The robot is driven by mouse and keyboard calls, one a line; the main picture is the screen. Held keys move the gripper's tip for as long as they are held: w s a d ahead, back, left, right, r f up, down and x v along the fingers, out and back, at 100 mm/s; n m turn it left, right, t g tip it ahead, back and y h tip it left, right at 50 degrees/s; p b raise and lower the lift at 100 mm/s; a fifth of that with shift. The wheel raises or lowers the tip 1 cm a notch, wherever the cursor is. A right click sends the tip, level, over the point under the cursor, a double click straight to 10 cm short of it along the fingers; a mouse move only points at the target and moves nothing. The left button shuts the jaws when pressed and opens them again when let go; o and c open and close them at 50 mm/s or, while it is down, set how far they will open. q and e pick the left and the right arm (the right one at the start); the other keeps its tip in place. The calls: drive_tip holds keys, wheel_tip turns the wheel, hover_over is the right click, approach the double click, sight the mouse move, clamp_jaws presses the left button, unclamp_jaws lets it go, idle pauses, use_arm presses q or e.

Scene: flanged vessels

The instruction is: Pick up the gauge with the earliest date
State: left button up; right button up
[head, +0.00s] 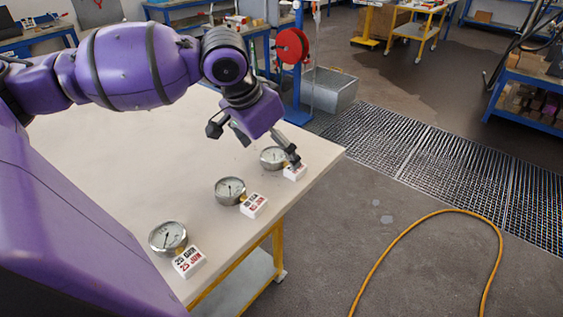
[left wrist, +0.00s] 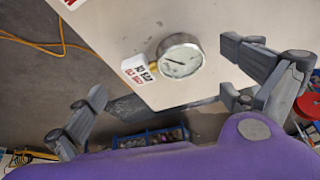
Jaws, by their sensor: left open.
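Three round dial gauges stand in a row along the table's right edge, each with a white tag beside it. The near gauge (head: 168,237) has a tag (head: 188,262) whose lower line looks like 25 JUN. The middle gauge (head: 230,190) has a tag (head: 254,206) too small to read surely. The far gauge (head: 273,157) is by the table corner; its tag (head: 295,172) is partly hidden by a finger. My left gripper (head: 254,147) is open above the far gauge. In the left wrist view this gauge (left wrist: 181,56) and its tag (left wrist: 138,70) show between the spread fingers.
The pale table (head: 90,165) is clear left of the gauges. A red reel (head: 292,46) on a blue post and a grey metal bin (head: 332,90) stand beyond it. A yellow hose (head: 400,238) lies on the floor at right.

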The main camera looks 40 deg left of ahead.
sight(281, 160)
use_arm(q)
drive_tip(key=x, duration=0.4)
drive_tip(key=shift+w+b, duration=0.1)
drive_tip(key=shift+b, duration=0.25)
drive_tip(key=c, duration=1.2)
drive_tip(key=shift+r, duration=0.1)
